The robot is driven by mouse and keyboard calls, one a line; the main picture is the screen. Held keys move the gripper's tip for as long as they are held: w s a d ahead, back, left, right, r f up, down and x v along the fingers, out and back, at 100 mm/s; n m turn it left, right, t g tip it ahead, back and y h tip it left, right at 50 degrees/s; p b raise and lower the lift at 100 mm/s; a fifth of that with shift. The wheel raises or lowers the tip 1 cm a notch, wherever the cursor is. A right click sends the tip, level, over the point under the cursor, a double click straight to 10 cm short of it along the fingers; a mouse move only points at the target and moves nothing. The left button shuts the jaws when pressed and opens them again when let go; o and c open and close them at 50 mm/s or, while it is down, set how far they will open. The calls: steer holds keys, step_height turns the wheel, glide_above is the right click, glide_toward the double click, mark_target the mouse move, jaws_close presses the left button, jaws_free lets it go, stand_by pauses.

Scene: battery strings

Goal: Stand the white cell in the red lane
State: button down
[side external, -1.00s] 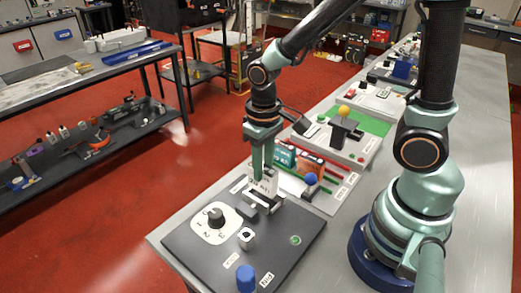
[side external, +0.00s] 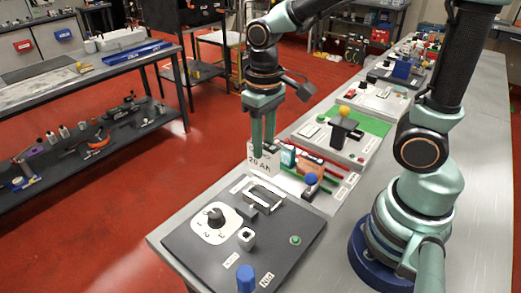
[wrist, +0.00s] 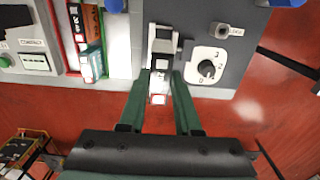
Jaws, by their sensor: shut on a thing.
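My gripper (side external: 263,152) is shut on the white cell (side external: 259,169), a pale block marked "20 Ah", and holds it upright above the near end of the lane board. In the wrist view the white cell (wrist: 159,85) shows between the fingertips (wrist: 159,80). The lane board (side external: 321,200) has red (side external: 336,163) and green stripes. A teal cell (side external: 288,155) and an orange cell (side external: 309,165) stand on it, to the right of the white cell. My gripper and the white cell hide part of the board's left side.
That panel also carries a dial (side external: 216,217) and a blue knob (side external: 245,278). A blue ball-topped knob (side external: 311,179) stands at the lane board's near right. A yellow-ball lever (side external: 344,111) stands further back.

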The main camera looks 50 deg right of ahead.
step_height(320, 180, up, 2)
steer(key=shift+w+r, duration=0.1)
steer(key=shift+r, duration=0.1)
steer(key=d, duration=2.3)
steer(key=f, duration=0.5)
steer(key=shift+w+a+f, duration=0.1)
steer(key=shift+a, duration=0.2)
steer(key=shift+f, duration=4.25)
steer(key=shift+f, duration=0.2)
